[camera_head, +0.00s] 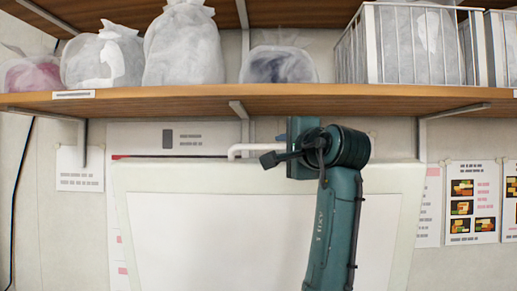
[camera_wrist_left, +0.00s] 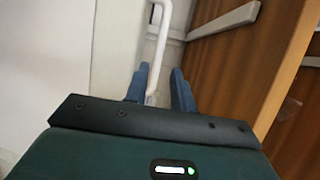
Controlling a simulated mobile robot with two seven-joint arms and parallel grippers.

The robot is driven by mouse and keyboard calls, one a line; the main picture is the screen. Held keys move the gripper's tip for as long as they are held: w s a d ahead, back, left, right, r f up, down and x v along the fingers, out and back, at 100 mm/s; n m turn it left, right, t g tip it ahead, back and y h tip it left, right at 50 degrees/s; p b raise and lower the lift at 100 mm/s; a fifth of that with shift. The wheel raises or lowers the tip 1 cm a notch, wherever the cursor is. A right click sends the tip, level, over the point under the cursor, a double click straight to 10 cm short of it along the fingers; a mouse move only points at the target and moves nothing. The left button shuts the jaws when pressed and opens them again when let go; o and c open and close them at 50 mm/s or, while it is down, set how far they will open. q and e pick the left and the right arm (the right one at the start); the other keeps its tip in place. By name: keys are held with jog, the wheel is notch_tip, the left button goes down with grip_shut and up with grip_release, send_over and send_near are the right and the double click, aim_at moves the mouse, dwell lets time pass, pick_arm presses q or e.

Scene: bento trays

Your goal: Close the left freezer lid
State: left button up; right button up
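The freezer lid (camera_head: 260,235) is a wide white panel that stands raised, nearly upright, in the head view. Its white bar handle (camera_head: 240,148) sits at the top edge. My left gripper (camera_head: 293,140) is at the right part of this handle, with its fingertips mostly hidden by the wrist. In the left wrist view, the two blue fingers of my left gripper (camera_wrist_left: 160,84) are apart. The white handle (camera_wrist_left: 157,50) runs into the gap between them, and I see space beside it. My right gripper is not in view.
A wooden shelf (camera_head: 180,103) on brackets runs just above the lid and my left wrist. It carries several bags and a white wire basket (camera_head: 400,45). Posters (camera_head: 470,203) hang on the wall to the right. The shelf's wood (camera_wrist_left: 240,65) is close in the wrist view.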

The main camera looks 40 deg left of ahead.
aim_at(264, 147)
pick_arm(q)
jog(key=p+x, duration=0.4)
jog(key=x, duration=0.9)
jog(key=shift+d, duration=0.1)
jog(key=shift+c, duration=0.2)
grip_shut()
